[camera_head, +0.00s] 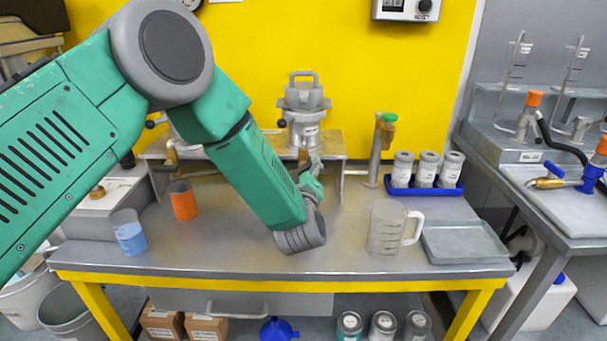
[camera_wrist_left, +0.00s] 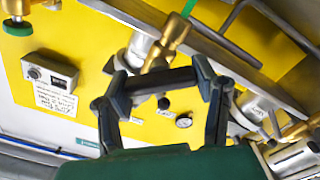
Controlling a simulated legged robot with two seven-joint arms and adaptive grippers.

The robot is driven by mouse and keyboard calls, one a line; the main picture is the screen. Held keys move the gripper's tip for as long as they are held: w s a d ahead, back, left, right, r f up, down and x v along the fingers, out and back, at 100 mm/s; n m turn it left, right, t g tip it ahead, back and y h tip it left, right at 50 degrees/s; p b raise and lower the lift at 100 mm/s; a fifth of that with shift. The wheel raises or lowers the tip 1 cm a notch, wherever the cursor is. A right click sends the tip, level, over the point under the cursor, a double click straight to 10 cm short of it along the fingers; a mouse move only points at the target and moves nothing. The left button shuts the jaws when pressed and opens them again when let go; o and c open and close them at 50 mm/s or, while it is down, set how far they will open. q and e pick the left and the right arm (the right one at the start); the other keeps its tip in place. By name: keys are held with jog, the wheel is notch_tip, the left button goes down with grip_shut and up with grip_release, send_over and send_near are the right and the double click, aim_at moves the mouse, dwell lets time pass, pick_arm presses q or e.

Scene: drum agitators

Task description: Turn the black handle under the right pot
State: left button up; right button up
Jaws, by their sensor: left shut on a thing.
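My left gripper (camera_head: 312,165) reaches up under the right pot, and my green forearm partly covers that area. In the left wrist view my left gripper (camera_wrist_left: 163,82) has a finger at each end of a black bar, the black handle (camera_wrist_left: 160,81), and is shut on it. My right gripper is not in view.
An orange cup (camera_head: 183,200) and a beaker of blue liquid (camera_head: 129,232) stand on the left of the bench. A clear jug (camera_head: 385,230), a grey tray (camera_head: 463,243) and a blue rack of cans (camera_head: 424,188) are on the right. The left pot is mostly hidden by my arm.

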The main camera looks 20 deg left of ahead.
pick_arm(q)
jog(key=n, duration=0.1)
jog(key=n+b, duration=0.1)
jog(key=n, duration=0.1)
jog(key=n+b, duration=0.1)
jog(key=shift+f+n, duration=0.3)
jog(key=n+b, duration=0.3)
jog(key=n, duration=0.2)
jog(key=shift+s, duration=0.1)
jog(key=shift+f+n, duration=0.1)
jog(key=shift+n, duration=0.2)
jog(key=o, duration=0.9)
jog(key=shift+o, duration=1.4)
jog(key=shift+a, duration=0.1)
jog(key=shift+s, duration=0.3)
jog(key=v, duration=1.1)
jog(key=shift+s, duration=0.15)
